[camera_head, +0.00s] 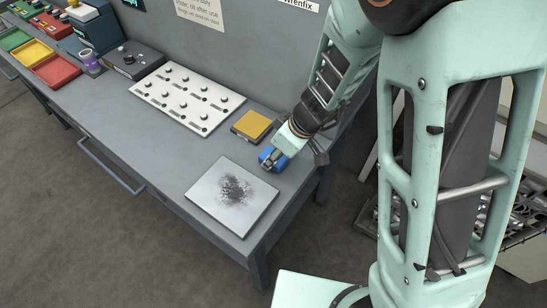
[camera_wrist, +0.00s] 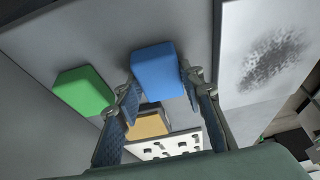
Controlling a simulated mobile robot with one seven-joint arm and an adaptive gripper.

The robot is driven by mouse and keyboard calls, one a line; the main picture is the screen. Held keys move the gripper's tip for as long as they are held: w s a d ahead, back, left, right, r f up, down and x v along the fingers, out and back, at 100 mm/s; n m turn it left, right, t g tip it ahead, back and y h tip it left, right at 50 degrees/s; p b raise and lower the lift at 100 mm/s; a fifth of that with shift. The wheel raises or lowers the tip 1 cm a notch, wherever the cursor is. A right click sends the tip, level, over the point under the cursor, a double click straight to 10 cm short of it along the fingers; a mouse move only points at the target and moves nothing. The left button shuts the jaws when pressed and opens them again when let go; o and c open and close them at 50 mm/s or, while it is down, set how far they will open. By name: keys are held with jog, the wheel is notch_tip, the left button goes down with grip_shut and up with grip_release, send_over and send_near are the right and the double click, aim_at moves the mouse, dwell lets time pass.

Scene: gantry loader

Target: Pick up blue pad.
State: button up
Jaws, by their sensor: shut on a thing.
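The blue pad (camera_head: 266,154) is at the right end of the workbench, at the tip of my arm. In the wrist view the blue pad (camera_wrist: 158,72) is a rounded block between the two fingers of my gripper (camera_wrist: 160,91). My gripper is shut on it, and the fingers hide part of its sides. In the head view my gripper (camera_head: 275,156) covers part of the pad. I cannot tell whether the pad touches the bench. A green pad (camera_wrist: 84,90) lies beside the left finger in the wrist view, outside the grip; I cannot make it out in the head view.
A grey plate with a dark smudge (camera_head: 232,196) lies just in front of my gripper. A yellow pad in a dark frame (camera_head: 251,124) and a white panel with several knobs (camera_head: 180,96) are behind. Coloured trays (camera_head: 56,71) stand at the far left. The bench front edge is near.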

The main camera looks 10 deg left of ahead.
aim_at(268, 154)
jog(key=shift+r, duration=0.15)
jog(key=shift+c, duration=0.3)
jog(key=shift+r, duration=0.2)
notch_tip(268, 154, up, 3)
jog(key=shift+s+a+r+p, duration=0.1)
jog(key=shift+a+p, duration=0.05)
jog(key=shift+p, duration=0.7)
jog(key=s+a+r+p, duration=0.4)
jog(key=s+a+r, duration=0.3)
jog(key=s+r, duration=0.2)
jog(key=shift+s+a, duration=0.3)
jog(key=shift+s, duration=0.9)
